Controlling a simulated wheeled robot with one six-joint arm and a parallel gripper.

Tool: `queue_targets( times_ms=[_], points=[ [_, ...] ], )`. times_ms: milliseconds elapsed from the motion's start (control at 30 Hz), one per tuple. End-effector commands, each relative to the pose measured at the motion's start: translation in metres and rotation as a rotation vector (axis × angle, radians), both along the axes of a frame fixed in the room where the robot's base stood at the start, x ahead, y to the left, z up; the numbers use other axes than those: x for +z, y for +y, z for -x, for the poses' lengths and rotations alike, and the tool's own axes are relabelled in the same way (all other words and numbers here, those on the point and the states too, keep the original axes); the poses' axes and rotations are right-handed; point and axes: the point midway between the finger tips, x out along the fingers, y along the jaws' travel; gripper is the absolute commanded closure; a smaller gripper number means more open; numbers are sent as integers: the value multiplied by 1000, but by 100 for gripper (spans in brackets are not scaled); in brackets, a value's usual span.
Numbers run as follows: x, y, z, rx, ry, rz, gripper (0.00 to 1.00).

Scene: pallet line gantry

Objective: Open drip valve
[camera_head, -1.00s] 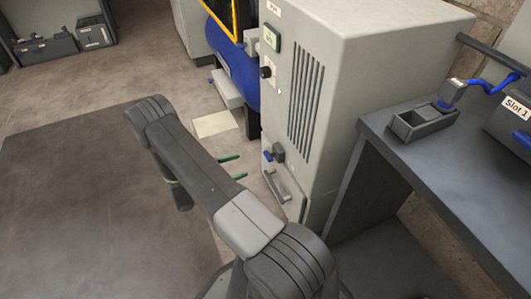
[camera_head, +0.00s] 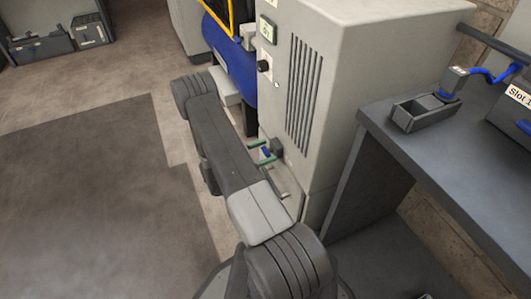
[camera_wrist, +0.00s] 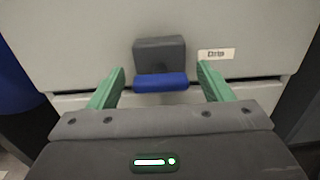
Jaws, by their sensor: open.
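The drip valve has a dark grey body (camera_wrist: 159,54) with a blue handle (camera_wrist: 160,83) lying across below it, on the pale cabinet front beside a label reading "Drip" (camera_wrist: 216,54). My gripper (camera_wrist: 161,78) is open, with one green finger on each side of the blue handle and clear gaps at both ends. Whether the fingertips reach as deep as the handle is hard to tell. In the head view the blue handle (camera_head: 266,152) shows low on the cabinet, close to the green fingers of my gripper (camera_head: 263,152). My arm hides part of the lower cabinet.
The pale cabinet (camera_head: 340,60) has vent slots and a black knob (camera_head: 264,66) above the valve. A bar handle (camera_head: 285,190) is below it. A blue tank (camera_head: 228,52) stands behind. A grey bench (camera_head: 440,165) with a small open box (camera_head: 424,113) is at right. Floor at left is clear.

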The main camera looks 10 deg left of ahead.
Motion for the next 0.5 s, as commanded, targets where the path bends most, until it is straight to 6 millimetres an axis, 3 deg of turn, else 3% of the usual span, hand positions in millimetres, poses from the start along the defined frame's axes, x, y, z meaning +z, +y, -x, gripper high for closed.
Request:
queue_targets(
  times_ms=[367, 500],
  points=[
    [0, -5, -3, 1, 0, 0, 27],
    [0, -5, -3, 1, 0, 0, 53]
  ],
)
